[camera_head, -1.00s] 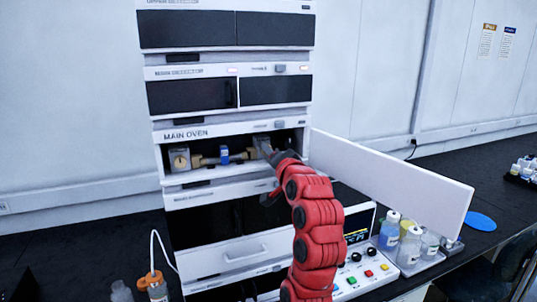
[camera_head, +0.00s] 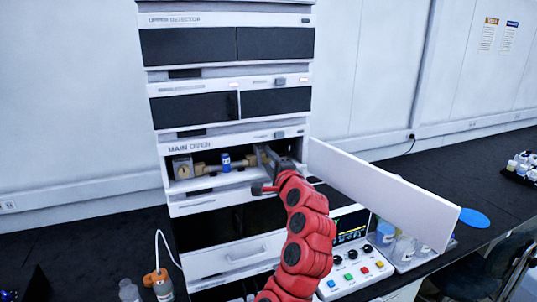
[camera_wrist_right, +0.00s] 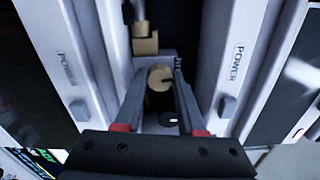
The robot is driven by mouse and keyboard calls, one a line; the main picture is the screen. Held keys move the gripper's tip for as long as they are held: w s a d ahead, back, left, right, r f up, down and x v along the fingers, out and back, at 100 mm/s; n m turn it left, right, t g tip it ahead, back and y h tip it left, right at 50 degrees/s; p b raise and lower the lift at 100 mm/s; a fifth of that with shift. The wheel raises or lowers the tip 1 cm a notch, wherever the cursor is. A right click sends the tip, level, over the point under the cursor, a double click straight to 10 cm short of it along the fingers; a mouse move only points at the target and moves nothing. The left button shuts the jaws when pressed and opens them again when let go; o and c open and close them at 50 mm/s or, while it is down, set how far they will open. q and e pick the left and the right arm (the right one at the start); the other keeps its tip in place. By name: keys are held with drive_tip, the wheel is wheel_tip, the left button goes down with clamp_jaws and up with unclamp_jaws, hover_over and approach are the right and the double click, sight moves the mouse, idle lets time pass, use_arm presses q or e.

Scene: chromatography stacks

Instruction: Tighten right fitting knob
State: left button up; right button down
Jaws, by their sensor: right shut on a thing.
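The brass right fitting knob (camera_wrist_right: 160,78) shows between my fingers in the right wrist view. My right gripper (camera_wrist_right: 158,70) is shut on it, with one finger on each side. In the head view, my right gripper (camera_head: 268,157) reaches into the right part of the open main oven (camera_head: 245,139) and hides the knob. A brass fitting line with a blue part (camera_head: 225,162) runs left from it to a block with a round brass face (camera_head: 182,168). My left gripper is not in view.
The open white oven door (camera_head: 385,192) stands out to the right, close to my right arm. Below it are a control panel (camera_head: 352,262) with knobs and buttons and several bottles (camera_head: 404,248). An orange-capped bottle (camera_head: 160,285) stands at the lower left.

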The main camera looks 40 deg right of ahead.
drive_tip(key=shift+m, duration=0.4)
drive_tip(key=shift+p, duration=0.3)
drive_tip(key=c, duration=0.5)
unclamp_jaws()
drive_tip(key=shift+f, duration=0.1)
